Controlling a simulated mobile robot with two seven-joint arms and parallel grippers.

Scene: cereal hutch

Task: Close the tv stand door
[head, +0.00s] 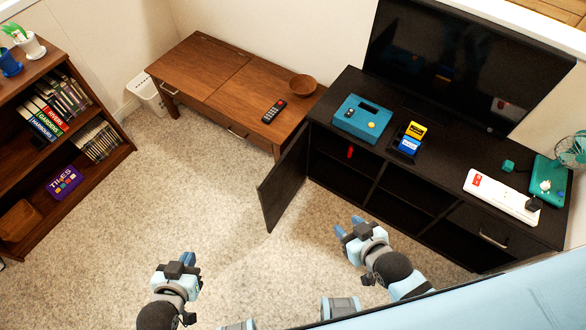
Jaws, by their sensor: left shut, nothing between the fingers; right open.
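The black tv stand (455,204) stands at the right with a television (462,62) on top. Its left door (286,182) is swung open and sticks out into the room. The compartment behind it is exposed, with a small red item (350,152) inside. My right gripper (349,228) is open and empty, in front of the stand and to the right of the door, apart from it. My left gripper (187,260) is shut and empty, over the carpet, below and left of the door.
A brown wooden cabinet (230,85) with a bowl (302,85) and remote (274,111) stands left of the tv stand. A bookshelf (70,130) is at the far left. Open carpet (190,180) lies between. A teal box (361,118) and white power strip (500,195) sit on the stand.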

